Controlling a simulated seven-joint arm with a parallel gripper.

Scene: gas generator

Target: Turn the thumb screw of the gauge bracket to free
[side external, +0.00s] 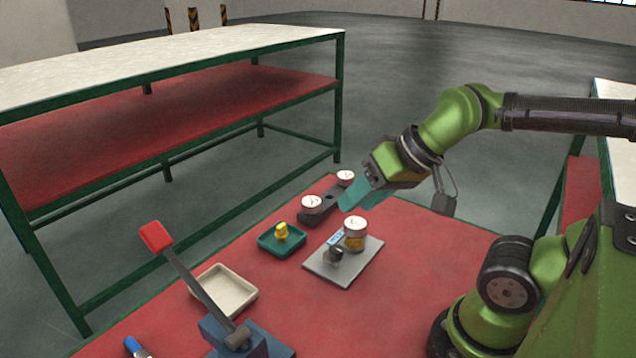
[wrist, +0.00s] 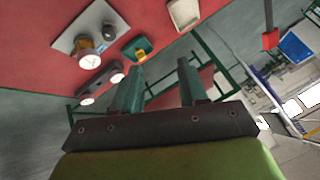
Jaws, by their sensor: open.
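The gauge bracket is on a grey plate (side external: 318,268) on the red table. A round gauge (side external: 355,232) with a white dial and brass-coloured body stands on the plate. Beside it are a small blue label (side external: 336,239) and a dark knob (side external: 335,254), which looks like the thumb screw; its turn position is too small to read. In the wrist view the knob (wrist: 109,33) and gauge (wrist: 89,60) show at the upper left. My gripper (side external: 353,200) has teal fingers, open and empty, in the air above and behind the plate, apart from the bracket. The fingers also show in the wrist view (wrist: 159,75).
A dark rack (side external: 325,203) with two white-faced gauges lies behind the plate. A green tray (side external: 264,244) with a yellow part (side external: 282,232) and a beige tray (side external: 222,308) stand to the left. A red-handled lever (side external: 156,236) rises at front left. The table's right side is clear.

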